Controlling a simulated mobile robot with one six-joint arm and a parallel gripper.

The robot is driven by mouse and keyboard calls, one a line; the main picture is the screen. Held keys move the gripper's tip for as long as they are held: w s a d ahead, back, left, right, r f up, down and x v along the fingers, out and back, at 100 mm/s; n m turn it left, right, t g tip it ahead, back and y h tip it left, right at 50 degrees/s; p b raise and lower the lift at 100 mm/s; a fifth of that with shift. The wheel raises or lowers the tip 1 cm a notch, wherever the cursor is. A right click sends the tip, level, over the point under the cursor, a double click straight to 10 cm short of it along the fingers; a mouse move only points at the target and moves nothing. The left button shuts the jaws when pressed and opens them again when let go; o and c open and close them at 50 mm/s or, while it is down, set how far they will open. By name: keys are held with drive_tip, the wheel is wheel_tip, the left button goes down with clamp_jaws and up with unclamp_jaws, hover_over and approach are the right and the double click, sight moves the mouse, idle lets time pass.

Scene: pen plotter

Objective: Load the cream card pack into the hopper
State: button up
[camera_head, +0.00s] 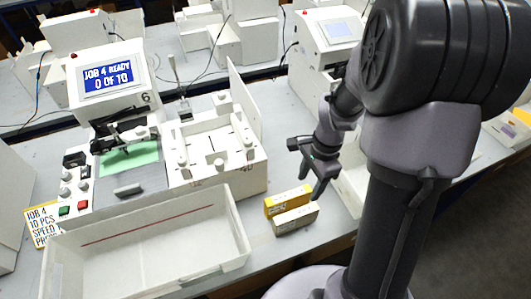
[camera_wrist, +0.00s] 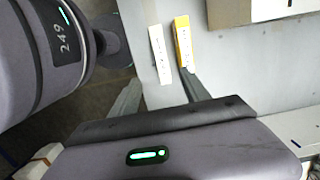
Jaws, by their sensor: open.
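The cream card pack (camera_head: 296,219) lies on the grey bench, just in front of a yellow pack (camera_head: 287,201). In the wrist view the cream pack (camera_wrist: 160,54) shows as a narrow pale bar beside the yellow pack (camera_wrist: 183,42). My gripper (camera_head: 306,168) is open and empty, held above and behind the packs in the head view. In the wrist view my gripper (camera_wrist: 161,78) has its fingers spread, with the cream pack beyond them, untouched. A white unit with several upright posts (camera_head: 238,143), seemingly the hopper, stands left of the packs.
The plotter's screen (camera_head: 107,76) reads "JOB 4 READY 0 OF 10". A large white open bin (camera_head: 225,262) stands at the front left, by a job card (camera_head: 42,226). A white upright panel (camera_head: 244,105) rises behind the posts. Bare bench lies around the packs.

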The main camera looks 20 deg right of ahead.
sight(297, 213)
drive_tip(key=f+b, duration=0.1)
drive_tip(key=f, duration=0.3)
drive_tip(key=a+f+b, duration=0.1)
drive_tip(key=f+b, duration=0.1)
drive_tip(key=f, duration=0.2)
drive_tip(key=f+b, duration=0.1)
drive_tip(key=f, duration=0.4)
drive_tip(key=shift+s+a+b, duration=0.1)
drive_tip(key=shift+a+b, duration=0.1)
drive_tip(key=shift+b, duration=0.2)
drive_tip(key=f, duration=0.1)
drive_tip(key=f+b, duration=0.1)
drive_tip(key=f, duration=0.1)
drive_tip(key=f+b, duration=0.1)
drive_tip(key=f, duration=0.1)
drive_tip(key=shift+w+a, duration=0.25)
drive_tip(key=shift+r, duration=0.2)
drive_tip(key=shift+c, duration=0.4)
clamp_jaws()
